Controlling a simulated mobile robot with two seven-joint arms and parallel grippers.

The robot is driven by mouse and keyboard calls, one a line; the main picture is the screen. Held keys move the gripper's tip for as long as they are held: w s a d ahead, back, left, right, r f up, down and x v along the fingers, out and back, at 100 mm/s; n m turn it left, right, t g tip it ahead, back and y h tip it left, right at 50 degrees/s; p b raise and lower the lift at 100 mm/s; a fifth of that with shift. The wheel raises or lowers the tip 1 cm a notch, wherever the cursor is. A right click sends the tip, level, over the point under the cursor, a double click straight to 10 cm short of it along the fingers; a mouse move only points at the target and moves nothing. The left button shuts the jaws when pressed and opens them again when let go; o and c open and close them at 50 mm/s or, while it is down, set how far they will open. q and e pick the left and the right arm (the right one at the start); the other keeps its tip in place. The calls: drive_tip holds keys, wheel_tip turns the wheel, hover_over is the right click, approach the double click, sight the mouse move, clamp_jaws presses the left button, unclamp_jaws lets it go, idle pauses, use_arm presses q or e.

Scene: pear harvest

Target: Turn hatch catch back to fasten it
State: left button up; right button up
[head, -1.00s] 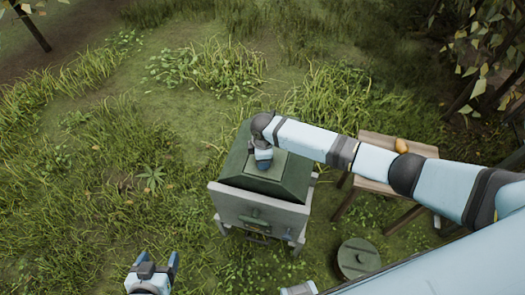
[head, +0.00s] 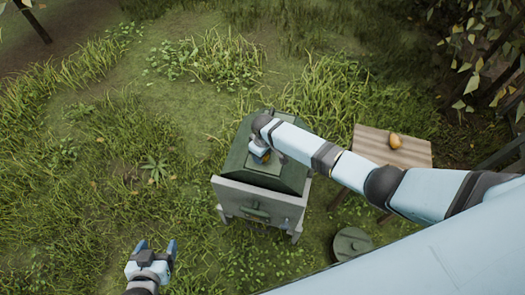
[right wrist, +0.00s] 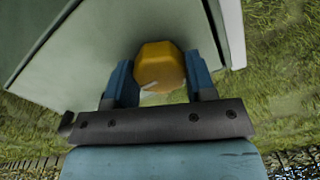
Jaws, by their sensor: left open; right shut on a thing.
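The green box with its sloped lid (head: 290,176) stands on pale legs in the middle of the head view. My right gripper (head: 260,157) is over the top of the lid, pointing down. In the right wrist view its blue fingers are shut on a yellow faceted knob (right wrist: 160,66), which looks like the hatch catch. The fingers sit on either side of the knob, close to the pale green surface. The rest of the catch is hidden. My left gripper (head: 154,247) is open and empty over the grass at lower left, apart from the box.
A small wooden table (head: 372,145) stands right of the box with a yellow-orange pear (head: 395,142) on it. A round green lidded container (head: 352,244) is on the ground at lower right. My right arm crosses above the table. Grass left of the box is open.

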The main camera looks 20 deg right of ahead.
use_arm(q)
drive_tip(key=shift+r, duration=0.15)
drive_tip(key=shift+w+r, duration=0.1)
drive_tip(key=shift+w, duration=0.05)
use_arm(e)
drive_tip(key=o, duration=0.9)
use_arm(q)
drive_tip(key=shift+w, duration=0.2)
use_arm(e)
drive_tip(key=shift+r, duration=0.2)
wheel_tip(320, 180, up, 13)
drive_tip(key=shift+d+r, duration=0.15)
drive_tip(key=shift+r, duration=0.05)
